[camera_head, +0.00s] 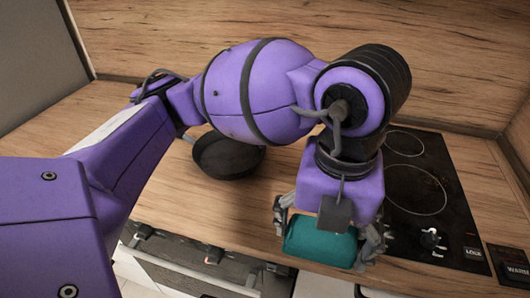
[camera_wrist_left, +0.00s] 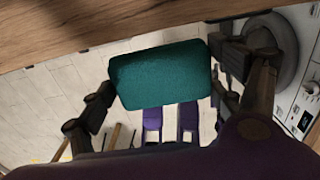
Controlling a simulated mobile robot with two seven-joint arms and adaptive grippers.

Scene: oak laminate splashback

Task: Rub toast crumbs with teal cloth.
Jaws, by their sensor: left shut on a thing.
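The teal cloth (camera_head: 320,243) is a folded, rounded block. My left gripper (camera_head: 328,240) is shut on it, one finger at each end. In the head view it is at the counter's front edge, left of the cooktop. In the left wrist view the cloth (camera_wrist_left: 160,75) spans between the fingers of my left gripper (camera_wrist_left: 165,82), with the floor visible below it. The toast crumbs are not visible in either view. My right gripper is not in view.
A dark pan (camera_head: 228,157) sits on the wooden counter (camera_head: 240,205), partly behind my left arm. A black cooktop (camera_head: 432,200) with ring burners lies to the right. A wooden splashback (camera_head: 200,35) closes the back. An appliance with a round door (camera_wrist_left: 270,45) shows in the wrist view.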

